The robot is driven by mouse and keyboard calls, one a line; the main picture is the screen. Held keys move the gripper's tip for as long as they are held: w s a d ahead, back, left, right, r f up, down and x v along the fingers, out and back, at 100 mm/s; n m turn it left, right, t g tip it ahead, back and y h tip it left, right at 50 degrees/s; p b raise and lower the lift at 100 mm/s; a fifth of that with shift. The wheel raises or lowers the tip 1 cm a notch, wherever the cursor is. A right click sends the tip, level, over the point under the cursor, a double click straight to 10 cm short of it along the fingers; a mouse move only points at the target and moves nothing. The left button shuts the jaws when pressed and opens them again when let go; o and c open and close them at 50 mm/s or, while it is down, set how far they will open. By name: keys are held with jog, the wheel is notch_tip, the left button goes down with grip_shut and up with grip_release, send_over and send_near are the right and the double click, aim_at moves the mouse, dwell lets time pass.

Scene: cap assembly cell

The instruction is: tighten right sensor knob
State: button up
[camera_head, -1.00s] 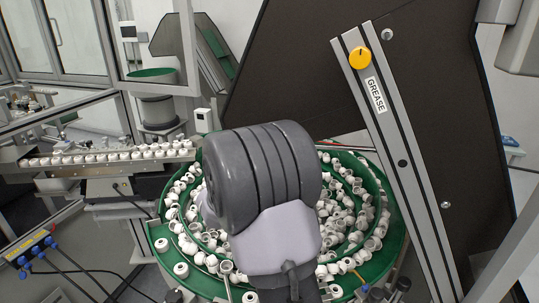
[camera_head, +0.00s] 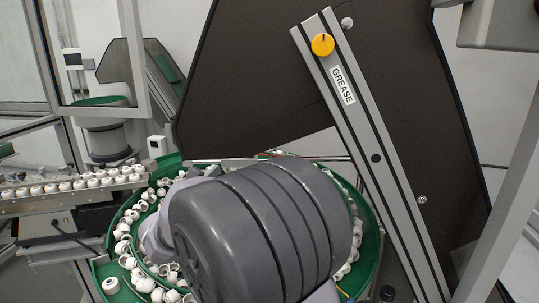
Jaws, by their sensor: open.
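No knob labelled as a sensor knob can be made out. A yellow knob (camera_head: 322,44) sits near the upper end of a slanted grey aluminium rail, beside a white "GREASE" label (camera_head: 343,85). My arm, a large dark grey rounded link, fills the lower middle of the view in front of the green bowl. My gripper is not visible, and the arm link hides much of the bowl behind it.
A green feeder bowl (camera_head: 372,262) holds many white caps around my arm. A row of caps stands on a linear track (camera_head: 70,187) at left. The slanted rail (camera_head: 388,180) and a large dark panel (camera_head: 250,85) rise behind at right.

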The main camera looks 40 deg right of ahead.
aim_at(248, 151)
jog(key=shift+m, duration=0.4)
jog(key=x, duration=1.7)
jog(key=shift+w+d+f, duration=0.1)
jog(key=shift+w+d, duration=0.1)
